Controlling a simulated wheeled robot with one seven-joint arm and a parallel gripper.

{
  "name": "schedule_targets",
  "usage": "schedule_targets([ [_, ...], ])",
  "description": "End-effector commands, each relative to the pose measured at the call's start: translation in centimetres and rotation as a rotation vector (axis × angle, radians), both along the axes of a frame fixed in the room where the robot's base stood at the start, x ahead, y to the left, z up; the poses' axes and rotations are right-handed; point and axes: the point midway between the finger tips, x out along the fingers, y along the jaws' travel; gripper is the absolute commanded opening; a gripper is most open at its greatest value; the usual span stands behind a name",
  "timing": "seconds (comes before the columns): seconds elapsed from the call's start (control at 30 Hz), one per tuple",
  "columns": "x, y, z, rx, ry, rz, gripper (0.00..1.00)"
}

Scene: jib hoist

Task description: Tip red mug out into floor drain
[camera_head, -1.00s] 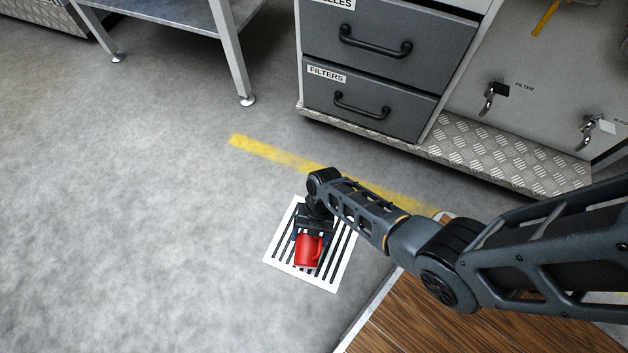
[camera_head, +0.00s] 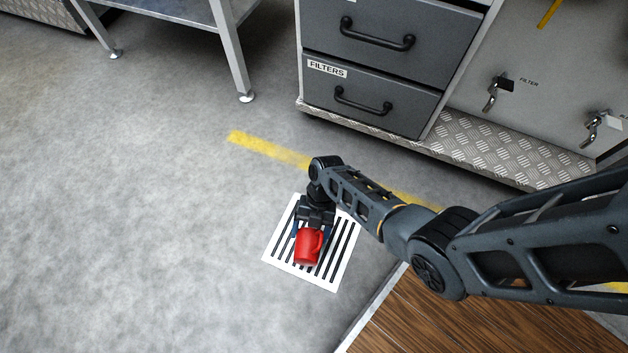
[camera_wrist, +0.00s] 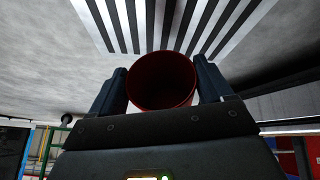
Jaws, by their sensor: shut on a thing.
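The red mug (camera_head: 308,247) is held in my gripper (camera_head: 313,228) over the floor drain (camera_head: 338,268), a white grate with dark slots. I cannot tell how high the mug is above the grate. No liquid is visible.
A drawer cabinet (camera_head: 372,95) with a tread-plate base stands behind, and a metal table leg (camera_head: 232,55) is at upper left. A wooden platform (camera_head: 450,315) lies at lower right. The grey floor left of the drain is clear.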

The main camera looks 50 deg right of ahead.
Motion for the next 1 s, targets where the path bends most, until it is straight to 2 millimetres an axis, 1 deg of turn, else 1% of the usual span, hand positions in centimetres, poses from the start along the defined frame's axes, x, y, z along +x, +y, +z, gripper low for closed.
schedule_targets([
  [1.0, 0.43, -0.45, -0.05, 0.116, 0.074, -0.001, 0.42],
])
